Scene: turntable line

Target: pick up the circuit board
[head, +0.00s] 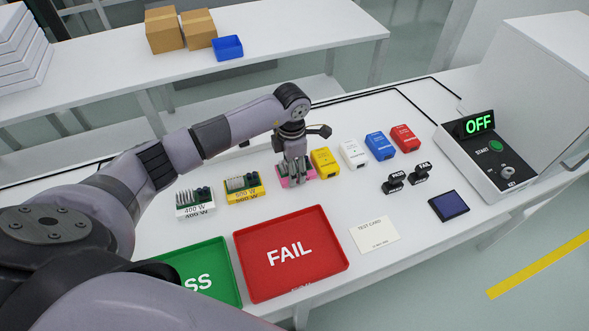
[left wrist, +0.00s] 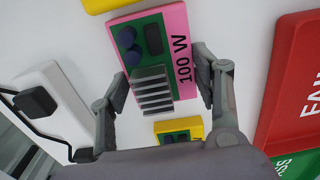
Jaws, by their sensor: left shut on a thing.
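The pink circuit board marked 100 W (left wrist: 178,50) has a green top with dark blue round parts, a black block and grey fins. In the head view the pink board (head: 309,174) is mostly hidden under my left gripper (head: 296,178). In the left wrist view the fingers of my left gripper (left wrist: 160,78) are at both long sides of the board, shut on it. A white 400 W board (head: 195,210) and a yellow 600 W board (head: 245,196) stand to the left of it in the head view. My right gripper is not in view.
Yellow, white, blue and red boxes (head: 404,138) stand in a row to the right. A red FAIL tray (head: 255,279) and green PASS tray (head: 222,249) lie in front. Two black stamps, a test card (head: 375,236) and a control box reading OFF are further right.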

